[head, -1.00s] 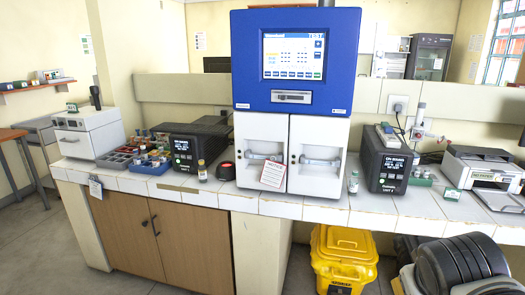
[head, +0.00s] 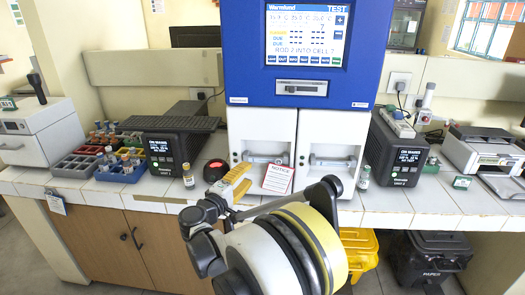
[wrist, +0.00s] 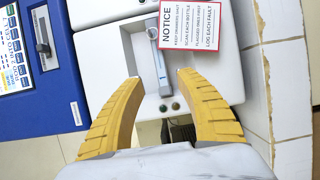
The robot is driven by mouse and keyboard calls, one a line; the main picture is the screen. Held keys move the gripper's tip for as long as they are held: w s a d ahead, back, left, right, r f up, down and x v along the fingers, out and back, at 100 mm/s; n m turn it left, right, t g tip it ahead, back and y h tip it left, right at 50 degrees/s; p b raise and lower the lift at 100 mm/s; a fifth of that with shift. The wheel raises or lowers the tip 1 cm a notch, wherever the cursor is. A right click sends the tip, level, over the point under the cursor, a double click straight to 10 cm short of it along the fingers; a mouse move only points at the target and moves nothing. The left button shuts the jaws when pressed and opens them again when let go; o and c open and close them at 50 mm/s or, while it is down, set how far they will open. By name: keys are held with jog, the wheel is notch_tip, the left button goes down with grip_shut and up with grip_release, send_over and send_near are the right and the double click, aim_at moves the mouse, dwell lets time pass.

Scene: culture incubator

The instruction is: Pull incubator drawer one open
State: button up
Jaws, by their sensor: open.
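The incubator (head: 288,40) has a blue upper part with a lit screen and two white fronts below. The left front (head: 250,128) has a horizontal grey bar handle (head: 262,158), which also shows in the wrist view (wrist: 157,62). The right front (head: 330,130) has a similar handle (head: 333,161). Both fronts look shut; I see no number on either. My gripper (head: 238,178) has yellow fingers and is before the left front. In the wrist view my gripper (wrist: 160,78) is open and empty, its fingertips on either side of the handle's near end; contact is unclear.
A red-topped round device (head: 215,170) and a small bottle (head: 188,176) stand left. A vial (head: 364,177) stands right of the incubator.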

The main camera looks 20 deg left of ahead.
aim_at(258, 160)
jog(key=w+b, duration=0.1)
jog(key=w, duration=0.2)
jog(key=w+b, duration=0.1)
jog(key=w, duration=0.3)
jog(key=w+b, duration=0.1)
jog(key=w, duration=0.2)
jog(key=shift+w+d+f, duration=0.1)
jog(key=shift+w+d, duration=0.15)
jog(key=shift+d, duration=0.15)
grip_shut()
